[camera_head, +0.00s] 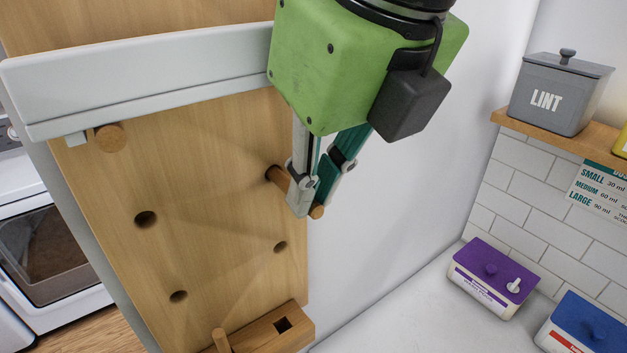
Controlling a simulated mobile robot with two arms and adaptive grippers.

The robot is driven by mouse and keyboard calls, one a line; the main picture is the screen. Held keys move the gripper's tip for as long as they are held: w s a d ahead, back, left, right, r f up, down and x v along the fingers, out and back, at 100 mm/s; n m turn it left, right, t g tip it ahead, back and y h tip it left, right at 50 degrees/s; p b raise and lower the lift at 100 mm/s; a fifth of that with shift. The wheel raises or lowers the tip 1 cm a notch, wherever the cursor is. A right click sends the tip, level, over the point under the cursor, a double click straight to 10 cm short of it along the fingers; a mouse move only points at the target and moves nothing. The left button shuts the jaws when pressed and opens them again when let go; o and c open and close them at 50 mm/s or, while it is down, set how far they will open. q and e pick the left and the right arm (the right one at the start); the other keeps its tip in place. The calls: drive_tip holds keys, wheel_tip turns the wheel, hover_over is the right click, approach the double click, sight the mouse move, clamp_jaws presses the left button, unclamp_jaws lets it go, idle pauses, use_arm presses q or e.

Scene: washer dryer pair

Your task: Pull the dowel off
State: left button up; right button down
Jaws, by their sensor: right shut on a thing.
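A wooden dowel (281,181) sticks out of a hole in the upright wooden pegboard (215,215); its end shows just past the fingertips. My right gripper (308,199), with a green housing, reaches down from above and is shut on this dowel near its outer end. The dowel's inner end meets the board, and how deep it sits cannot be seen. Another dowel (110,137) sticks out at the upper left, just under a pale grey bar. My left gripper is not in view.
The pale grey bar (140,80) crosses the board's upper part. Several empty holes show below. A wooden block (265,335) with a square hole and a peg (221,341) is at the board's foot. A purple-lidded box (493,272) and a grey lint bin (560,98) are at right.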

idle(0.3)
drive_tip(key=s+d+b, duration=0.3)
drive_tip(key=s+d, duration=0.2)
drive_tip(key=s, duration=0.2)
drive_tip(key=shift+s+d+b, duration=0.25)
drive_tip(key=shift+s+b, duration=0.05)
drive_tip(key=shift+b, duration=0.1)
idle(0.6)
drive_tip(key=shift+w, duration=0.1)
idle(0.5)
